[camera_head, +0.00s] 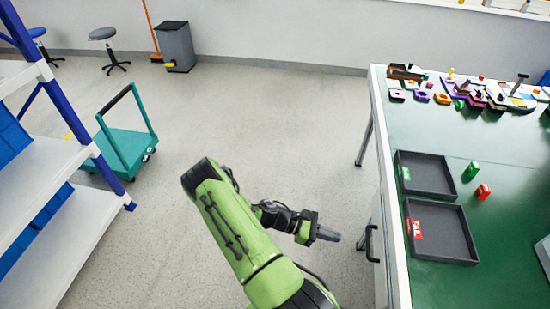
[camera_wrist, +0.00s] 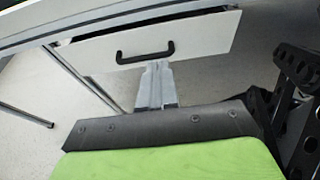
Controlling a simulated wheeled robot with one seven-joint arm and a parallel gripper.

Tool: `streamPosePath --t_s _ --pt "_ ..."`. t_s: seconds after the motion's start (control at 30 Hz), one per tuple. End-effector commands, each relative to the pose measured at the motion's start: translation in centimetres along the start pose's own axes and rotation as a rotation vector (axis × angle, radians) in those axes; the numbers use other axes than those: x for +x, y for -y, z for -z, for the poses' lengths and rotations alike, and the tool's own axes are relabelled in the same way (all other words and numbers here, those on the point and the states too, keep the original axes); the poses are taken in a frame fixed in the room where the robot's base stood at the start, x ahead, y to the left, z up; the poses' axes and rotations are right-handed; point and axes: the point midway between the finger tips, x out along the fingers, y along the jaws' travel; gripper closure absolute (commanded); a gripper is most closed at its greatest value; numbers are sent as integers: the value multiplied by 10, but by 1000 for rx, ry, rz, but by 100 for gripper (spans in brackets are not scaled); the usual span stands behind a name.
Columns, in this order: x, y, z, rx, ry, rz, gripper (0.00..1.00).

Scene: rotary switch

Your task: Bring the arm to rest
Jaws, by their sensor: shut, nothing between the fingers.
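My green arm reaches out over the open floor in the head view. My gripper (camera_head: 328,234) is at its end, left of the table and near the black drawer handle (camera_head: 371,243). In the wrist view my gripper (camera_wrist: 157,68) has its fingers together with nothing between them. The drawer handle also shows in the wrist view (camera_wrist: 146,53), beyond the fingertips. The gripper looks apart from the handle, though the exact gap is hard to judge.
The middle floor is clear.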

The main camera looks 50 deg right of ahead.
Motion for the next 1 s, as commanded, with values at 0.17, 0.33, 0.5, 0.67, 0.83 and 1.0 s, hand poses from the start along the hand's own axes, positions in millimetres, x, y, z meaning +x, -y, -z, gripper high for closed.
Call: streamPosePath --t_s 0.17,0.33,0.5,0.67,0.83,1.0 --pt "0 0 0 0 0 0 100" --pt "-14 -2 -5 38 -48 3 100" --pt "-90 0 -32 213 -305 40 100" --pt "-172 16 -76 368 -598 90 100" --pt "-248 49 -139 481 -910 143 100" --pt "-300 98 -210 542 -1205 186 100"
